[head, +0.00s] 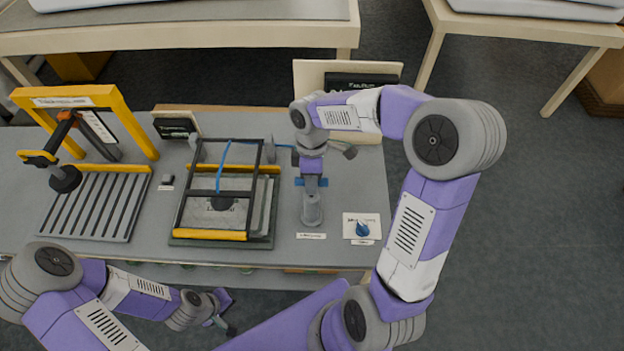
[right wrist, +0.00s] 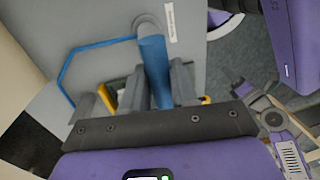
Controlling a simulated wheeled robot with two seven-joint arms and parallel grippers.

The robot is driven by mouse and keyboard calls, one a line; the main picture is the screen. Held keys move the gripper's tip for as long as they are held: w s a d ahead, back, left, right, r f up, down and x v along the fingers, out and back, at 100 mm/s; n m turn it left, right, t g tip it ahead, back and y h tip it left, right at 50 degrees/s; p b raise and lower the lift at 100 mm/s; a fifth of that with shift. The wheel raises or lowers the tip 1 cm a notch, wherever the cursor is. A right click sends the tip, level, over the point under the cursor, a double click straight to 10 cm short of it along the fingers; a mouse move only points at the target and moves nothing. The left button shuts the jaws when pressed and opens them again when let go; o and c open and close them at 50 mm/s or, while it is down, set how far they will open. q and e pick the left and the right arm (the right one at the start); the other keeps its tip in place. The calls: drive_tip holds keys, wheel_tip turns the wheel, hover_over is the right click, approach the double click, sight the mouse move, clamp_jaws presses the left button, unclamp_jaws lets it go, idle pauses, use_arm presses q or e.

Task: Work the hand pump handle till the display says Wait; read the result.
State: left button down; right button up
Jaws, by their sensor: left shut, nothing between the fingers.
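The hand pump (head: 312,212) stands at the bench's front right, with a grey foot and a blue handle (head: 322,183). My right gripper (head: 312,178) is over it from above. In the right wrist view, the fingers sit on both sides of the blue handle (right wrist: 154,65) and appear shut on it. My left gripper (head: 222,318) is shut and empty, low in front of the bench. A dark display (head: 345,80) on a pale board stands behind my right arm, partly hidden. A smaller display (head: 175,127) stands further left. Their text is too small to read.
A black frame rig (head: 190,200) with a yellow bar stands left of the pump. A yellow gantry (head: 135,125) over a slatted tray (head: 95,205) is at the left. A blue knob (head: 362,229) on a white plate is right of the pump.

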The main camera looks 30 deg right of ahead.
drive_tip(key=shift+f+b, duration=0.45)
drive_tip(key=shift+f, duration=0.6)
drive_tip(key=shift+f+b, duration=0.75)
drive_tip(key=shift+f, duration=0.3)
wheel_tip(320, 180, up, 6)
drive_tip(key=p, duration=0.5)
drive_tip(key=shift+w+d, duration=0.1)
drive_tip(key=shift+w, duration=0.05)
drive_tip(key=shift+r+p, duration=1.55)
drive_tip(key=shift+r, duration=0.2)
drive_tip(key=shift+r, duration=0.1)
